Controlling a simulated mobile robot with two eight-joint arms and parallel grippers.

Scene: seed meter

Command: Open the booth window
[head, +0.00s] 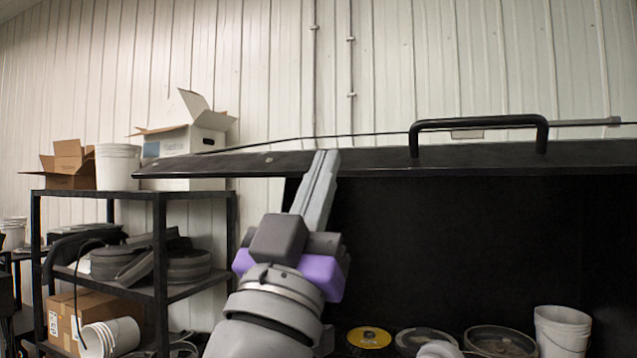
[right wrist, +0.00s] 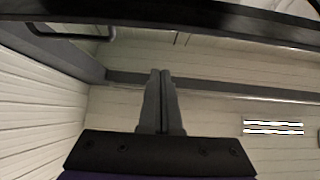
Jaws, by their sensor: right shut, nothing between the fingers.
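The booth window (head: 250,163) is a dark panel seen nearly edge-on in the head view, raised over the dark booth interior (head: 450,250). A black bar handle (head: 480,122) stands on its upper side, right of centre. My right gripper (head: 325,158) is shut and empty, pointing up, with its fingertips at the panel's edge left of the handle. I cannot tell whether they touch it. In the right wrist view the shut fingers (right wrist: 160,75) point toward the dark frame, and the handle (right wrist: 75,33) shows at upper left. My left gripper is not in view.
A black shelf (head: 160,240) at left holds open cardboard boxes (head: 70,165), a white bucket (head: 117,166) and dark round parts. Inside the booth, several discs (head: 369,337) and a white bucket (head: 562,328) stand low down. A pale panelled wall (head: 420,60) is behind.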

